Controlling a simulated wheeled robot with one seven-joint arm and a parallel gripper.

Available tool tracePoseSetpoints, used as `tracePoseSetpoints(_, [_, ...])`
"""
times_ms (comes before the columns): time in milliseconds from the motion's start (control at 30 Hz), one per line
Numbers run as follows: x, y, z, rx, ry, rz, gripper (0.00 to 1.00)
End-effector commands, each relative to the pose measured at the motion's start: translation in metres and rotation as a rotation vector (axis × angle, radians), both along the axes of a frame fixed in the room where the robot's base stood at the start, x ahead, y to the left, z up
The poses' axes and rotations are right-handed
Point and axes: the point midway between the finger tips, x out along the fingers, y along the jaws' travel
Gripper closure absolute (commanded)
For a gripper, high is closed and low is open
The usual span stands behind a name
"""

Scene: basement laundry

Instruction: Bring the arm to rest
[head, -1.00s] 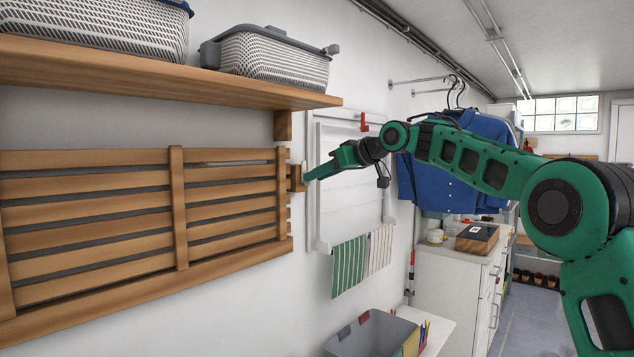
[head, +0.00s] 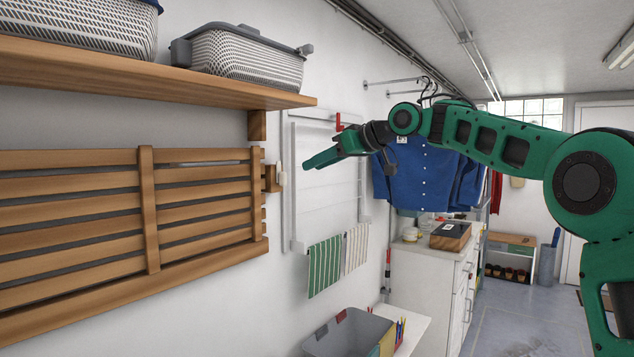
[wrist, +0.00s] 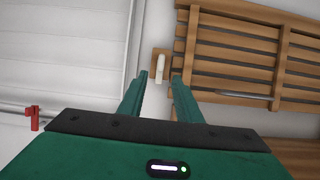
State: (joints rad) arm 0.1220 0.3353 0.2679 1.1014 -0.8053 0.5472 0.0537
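My gripper (head: 318,160) is stretched out on my arm in front of the wall, pointing left in the head view. In the wrist view its two fingers (wrist: 160,88) stand apart with nothing between them, so it is open and empty. Beyond the fingertips is a small wooden block (head: 271,179) with a white peg (head: 282,174) at the right end of the slatted wooden rack (head: 150,205). The white peg also shows in the wrist view (wrist: 160,70). In the head view a gap of wall shows between fingertips and peg.
A shelf (head: 200,84) with baskets (head: 245,52) is above the rack. A white drying frame (head: 292,190) with striped cloths (head: 325,265) is behind my gripper. A blue shirt (head: 425,180) hangs beside my arm. A grey bin (head: 345,335) stands below. Floor at right is clear.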

Motion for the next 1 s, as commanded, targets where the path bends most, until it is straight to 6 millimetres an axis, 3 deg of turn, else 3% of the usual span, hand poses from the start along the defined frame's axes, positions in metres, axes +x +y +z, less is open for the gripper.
tracePoseSetpoints(133, [-0.001, -0.004, -0.004, -0.008, 0.01, -0.013, 0.69])
tracePoseSetpoints(233, [-0.004, -0.022, -0.019, -0.038, 0.051, -0.069, 0.69])
tracePoseSetpoints(333, [-0.013, -0.059, -0.05, -0.091, 0.129, -0.174, 0.69])
tracePoseSetpoints(467, [-0.04, -0.124, -0.098, -0.162, 0.259, -0.345, 0.69])
tracePoseSetpoints(600, [-0.082, -0.191, -0.146, -0.215, 0.39, -0.513, 0.69])
tracePoseSetpoints(767, [-0.144, -0.259, -0.196, -0.254, 0.54, -0.687, 0.69])
tracePoseSetpoints(1000, [-0.261, -0.337, -0.268, -0.278, 0.765, -0.917, 0.69])
